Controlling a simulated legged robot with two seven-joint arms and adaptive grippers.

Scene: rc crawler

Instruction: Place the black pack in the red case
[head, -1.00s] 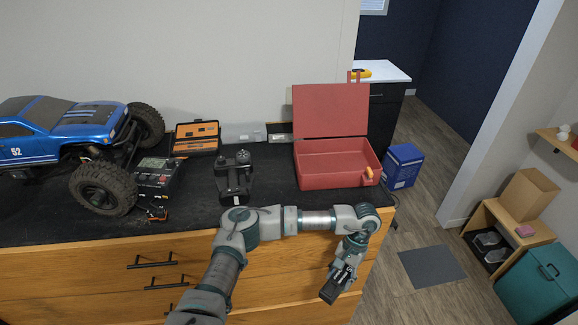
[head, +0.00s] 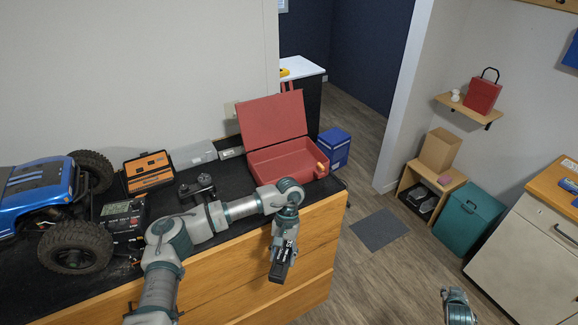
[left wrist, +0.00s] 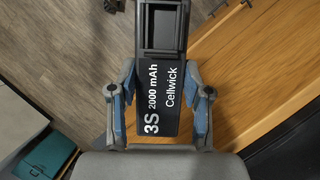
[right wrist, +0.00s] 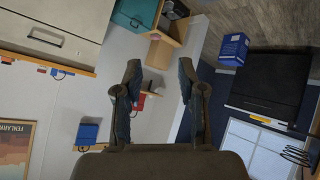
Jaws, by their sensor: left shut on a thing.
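The black pack (left wrist: 165,100), with white "3S 2000 mAh Cellwick" lettering, is clasped between the fingers of my left gripper (left wrist: 160,105) in the left wrist view. In the head view the pack (head: 281,262) hangs in front of the wooden drawers, below the worktop edge. The red case (head: 288,161) stands open at the right end of the black worktop, its lid (head: 272,120) raised behind; the pack is apart from it, nearer to me. My right gripper (right wrist: 158,80) is open and empty in the right wrist view; in the head view only part of the right arm shows at the bottom right.
A blue crawler car (head: 45,200), a charger (head: 124,219) and an orange tool case (head: 149,171) occupy the worktop's left. A blue box (head: 334,148) is beyond the red case. A teal bin (head: 468,218) and a white cabinet (head: 530,250) stand right.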

